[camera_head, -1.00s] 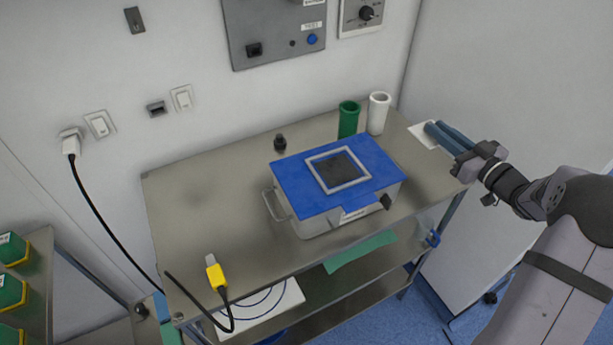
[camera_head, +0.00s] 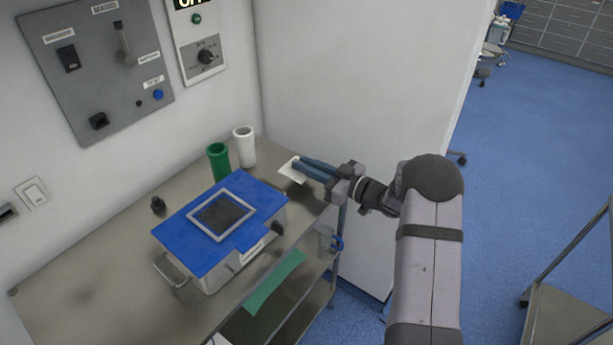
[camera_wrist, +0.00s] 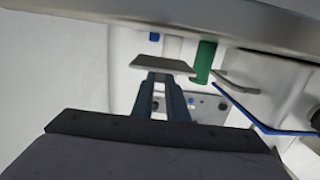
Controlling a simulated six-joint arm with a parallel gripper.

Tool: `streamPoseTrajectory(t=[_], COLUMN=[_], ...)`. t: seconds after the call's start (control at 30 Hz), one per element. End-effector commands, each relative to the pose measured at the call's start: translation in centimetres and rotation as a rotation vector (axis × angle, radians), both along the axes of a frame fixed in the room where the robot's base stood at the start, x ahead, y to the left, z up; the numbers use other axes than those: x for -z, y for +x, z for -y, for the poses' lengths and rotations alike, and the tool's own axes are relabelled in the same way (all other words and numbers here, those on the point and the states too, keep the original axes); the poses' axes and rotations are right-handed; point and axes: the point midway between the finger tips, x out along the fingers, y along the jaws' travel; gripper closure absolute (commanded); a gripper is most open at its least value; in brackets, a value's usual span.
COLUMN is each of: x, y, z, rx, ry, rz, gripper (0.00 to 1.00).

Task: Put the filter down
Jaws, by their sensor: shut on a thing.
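The filter is a thin white square sheet (camera_head: 288,173) at the right end of the metal table (camera_head: 90,290). My gripper (camera_head: 306,168) comes from the right, and its two blue-grey fingers are shut on the filter's edge. In the wrist view the filter (camera_wrist: 162,64) shows as a flat pale plate at the fingertips (camera_wrist: 163,76). The filter seems held above the table top, apart from it; the exact height is hard to tell.
A metal box (camera_head: 215,277) with a blue lid (camera_head: 188,240) and a grey square frame stands on the table. A green cylinder (camera_head: 218,163) and a white cylinder (camera_head: 244,148) stand behind it, left of the filter. A small black object (camera_head: 158,205) is at the back. The table's left part is clear.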

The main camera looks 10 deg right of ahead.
Motion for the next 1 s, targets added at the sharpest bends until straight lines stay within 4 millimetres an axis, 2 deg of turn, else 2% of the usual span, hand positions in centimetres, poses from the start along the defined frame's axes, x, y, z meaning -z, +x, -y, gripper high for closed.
streamPoseTrajectory(t=[0.3,0.77,0.8,0.87,1.0], x=[3.5,4.2,4.2,4.1,4.1], y=[0.0,0.0,0.0,0.0,0.0], z=[0.0,0.0,0.0,0.0,0.0], rx=[0.000,0.000,0.000,0.000,0.001], ry=[0.001,0.000,0.000,0.000,0.000], rz=[-0.002,-0.001,-0.001,-0.001,-0.001], gripper=[1.00,1.00,0.84,0.70,0.68])
